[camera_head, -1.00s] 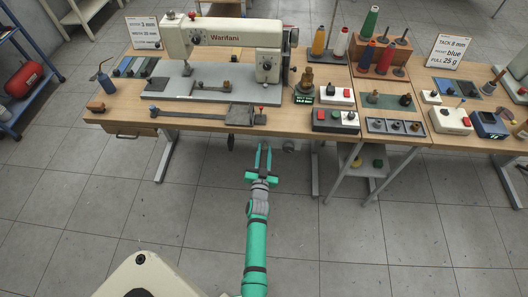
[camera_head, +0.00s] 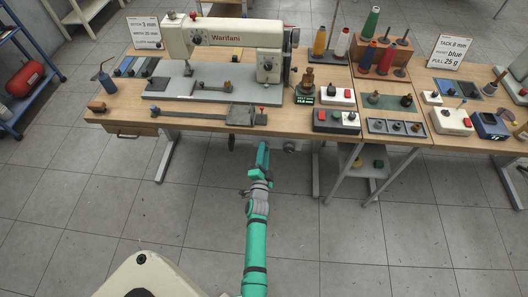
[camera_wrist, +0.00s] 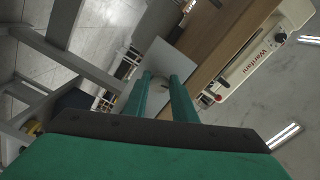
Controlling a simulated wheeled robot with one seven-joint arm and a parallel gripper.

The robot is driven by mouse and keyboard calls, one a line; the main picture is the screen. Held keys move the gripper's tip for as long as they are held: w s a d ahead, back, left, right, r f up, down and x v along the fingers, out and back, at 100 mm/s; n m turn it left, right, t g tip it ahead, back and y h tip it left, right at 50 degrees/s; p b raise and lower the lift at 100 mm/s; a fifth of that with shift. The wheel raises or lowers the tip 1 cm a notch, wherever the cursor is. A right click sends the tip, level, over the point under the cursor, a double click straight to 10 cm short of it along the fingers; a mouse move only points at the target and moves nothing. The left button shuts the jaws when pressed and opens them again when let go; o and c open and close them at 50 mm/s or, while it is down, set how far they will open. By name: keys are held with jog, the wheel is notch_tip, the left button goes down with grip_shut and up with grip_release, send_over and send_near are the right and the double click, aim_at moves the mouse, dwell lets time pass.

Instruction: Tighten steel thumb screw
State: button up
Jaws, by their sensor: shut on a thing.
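My gripper (camera_head: 264,147) is at the front of the sewing table, just below the tabletop's front edge and under the sewing machine (camera_head: 228,36). In the head view its fingers overlap, one behind the other. In the wrist view the two green fingers of my gripper (camera_wrist: 161,78) reach forward with a narrow gap at the tips, against a pale plate (camera_wrist: 152,60). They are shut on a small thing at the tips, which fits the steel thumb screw. The screw itself is almost wholly hidden by the fingers, so its seating cannot be told.
The wooden tabletop (camera_head: 120,116) lies just above my gripper. A grey round part (camera_head: 289,146) shows under its edge to the right. Table legs (camera_head: 166,160) stand on either side. The floor in front is clear. A switch box (camera_head: 336,121) sits on the table's right part.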

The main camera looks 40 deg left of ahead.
jog(key=shift+m, duration=1)
jog(key=o, duration=1)
jog(key=shift+o, duration=0.2)
jog(key=v, duration=1.1)
jog(key=shift+a, duration=0.1)
